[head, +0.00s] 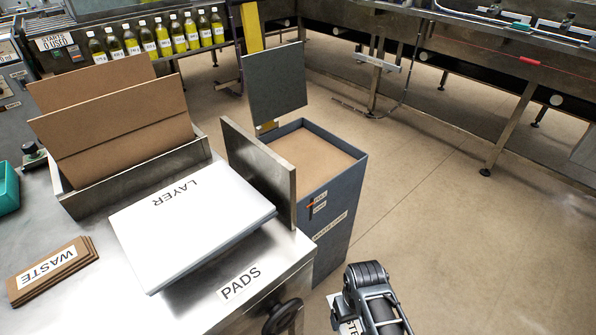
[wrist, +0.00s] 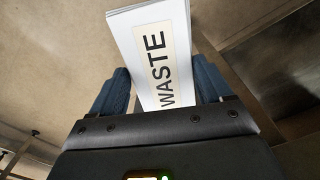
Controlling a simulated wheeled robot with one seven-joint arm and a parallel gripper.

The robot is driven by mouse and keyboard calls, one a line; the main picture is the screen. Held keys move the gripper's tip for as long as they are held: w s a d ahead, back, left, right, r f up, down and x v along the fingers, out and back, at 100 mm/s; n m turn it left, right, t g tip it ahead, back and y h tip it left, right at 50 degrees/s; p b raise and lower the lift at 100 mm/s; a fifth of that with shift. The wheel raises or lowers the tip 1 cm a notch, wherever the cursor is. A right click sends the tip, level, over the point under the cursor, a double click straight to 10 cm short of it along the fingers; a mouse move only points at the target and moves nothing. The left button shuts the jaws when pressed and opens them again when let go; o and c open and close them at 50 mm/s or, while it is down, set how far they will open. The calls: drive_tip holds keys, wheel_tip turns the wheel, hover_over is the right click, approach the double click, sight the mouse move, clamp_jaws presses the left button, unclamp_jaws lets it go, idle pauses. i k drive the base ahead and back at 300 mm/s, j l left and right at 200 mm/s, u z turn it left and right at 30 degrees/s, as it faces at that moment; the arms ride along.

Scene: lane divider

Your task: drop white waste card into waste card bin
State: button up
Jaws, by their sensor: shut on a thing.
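The white waste card (wrist: 153,55) has a cream label reading WASTE in the wrist view. My gripper (wrist: 162,88) is shut on it, with a blue finger on each side. In the head view my gripper (head: 352,303) is low at the bottom, right of the table, and only a small part of the card (head: 349,327) shows beside it. The waste card bin (head: 337,225) is a tall dark blue-grey box with a label on its front. Its top is open and brown board shows inside. The gripper and card are apart from the bin, nearer the camera.
A metal table (head: 180,300) on the left holds white layer pads (head: 190,225), a metal upright plate (head: 262,175), a brown card stack labelled WASTE (head: 50,270) and a tray of brown boards (head: 125,125). A grey panel (head: 277,80) stands behind the bin. Floor (head: 450,230) right of the bin is clear.

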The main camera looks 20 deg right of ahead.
sight(304, 160)
drive_tip(key=i+l+u, duration=0.2)
drive_tip(key=l, duration=0.5)
drive_tip(key=i+l+u, duration=0.1)
drive_tip(key=l+u, duration=0.15)
drive_tip(key=l, duration=0.45)
drive_tip(key=l+u, duration=0.2)
drive_tip(key=l, duration=0.5)
